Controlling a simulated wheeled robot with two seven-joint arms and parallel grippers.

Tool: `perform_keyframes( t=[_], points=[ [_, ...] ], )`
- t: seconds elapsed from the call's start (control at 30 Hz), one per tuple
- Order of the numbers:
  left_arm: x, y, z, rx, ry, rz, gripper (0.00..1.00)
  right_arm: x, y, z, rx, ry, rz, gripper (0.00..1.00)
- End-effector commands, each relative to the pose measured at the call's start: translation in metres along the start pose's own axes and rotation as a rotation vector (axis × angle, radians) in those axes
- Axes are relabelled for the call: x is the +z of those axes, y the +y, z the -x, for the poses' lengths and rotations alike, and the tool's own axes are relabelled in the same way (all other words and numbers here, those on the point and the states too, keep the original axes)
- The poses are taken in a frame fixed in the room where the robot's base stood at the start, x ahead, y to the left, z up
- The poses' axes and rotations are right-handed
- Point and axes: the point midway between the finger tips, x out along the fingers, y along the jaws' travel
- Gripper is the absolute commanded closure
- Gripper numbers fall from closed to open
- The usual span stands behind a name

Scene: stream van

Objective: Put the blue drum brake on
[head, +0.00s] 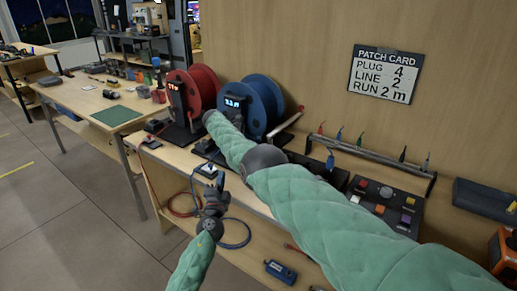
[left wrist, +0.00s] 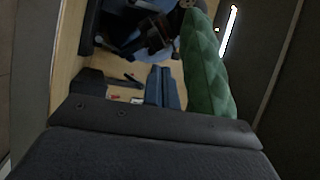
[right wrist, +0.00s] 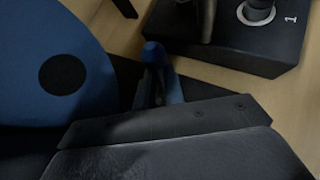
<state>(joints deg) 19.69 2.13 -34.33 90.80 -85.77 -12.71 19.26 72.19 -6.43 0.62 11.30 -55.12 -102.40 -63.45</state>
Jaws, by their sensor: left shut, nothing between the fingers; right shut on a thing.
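The blue drum (head: 262,103) stands on the bench beside the red drum, with a lit display (head: 233,102) at its front. It fills the left of the right wrist view (right wrist: 40,70). My right arm reaches across to the drum's front, and the arm hides the fingers in the head view. In the right wrist view my right gripper (right wrist: 163,88) is shut on a blue-tipped lever (right wrist: 153,50) next to the drum, apparently its brake. The lever's lower part is hidden. My left gripper (head: 208,190) is shut and empty, low before the bench front; its closed fingers show in the left wrist view (left wrist: 163,88).
A red drum (head: 197,90) stands left of the blue one. A small box (head: 208,171) sits at the bench edge near my left gripper. A button panel (head: 385,200) and a rail with coloured plugs (head: 370,155) are to the right. A patch card (head: 384,75) hangs on the wall.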

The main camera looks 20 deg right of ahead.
Motion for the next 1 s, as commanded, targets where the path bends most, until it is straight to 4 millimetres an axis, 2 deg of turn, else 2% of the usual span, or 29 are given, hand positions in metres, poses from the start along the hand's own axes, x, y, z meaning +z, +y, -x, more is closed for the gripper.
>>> perform_keyframes(
  t=[0.03, 0.1, 0.4, 0.7, 1.0],
  points=[
    [-0.008, 0.000, -0.014, 0.006, 0.047, -0.046, 1.00, -0.001, 0.000, 0.000, 0.000, 0.001, 0.001, 1.00],
    [-0.020, 0.003, -0.030, 0.020, 0.115, -0.113, 1.00, -0.001, 0.000, 0.000, 0.000, 0.001, 0.001, 1.00],
    [-0.055, 0.025, -0.086, 0.125, 0.366, -0.408, 1.00, -0.001, 0.000, 0.000, 0.000, 0.001, 0.001, 1.00],
    [-0.059, 0.042, -0.112, 0.218, 0.482, -0.585, 1.00, -0.001, 0.000, -0.001, 0.000, 0.001, 0.001, 1.00],
    [-0.065, 0.049, -0.127, 0.230, 0.495, -0.607, 1.00, -0.001, 0.000, 0.000, 0.000, 0.001, 0.001, 1.00]
  ],
)
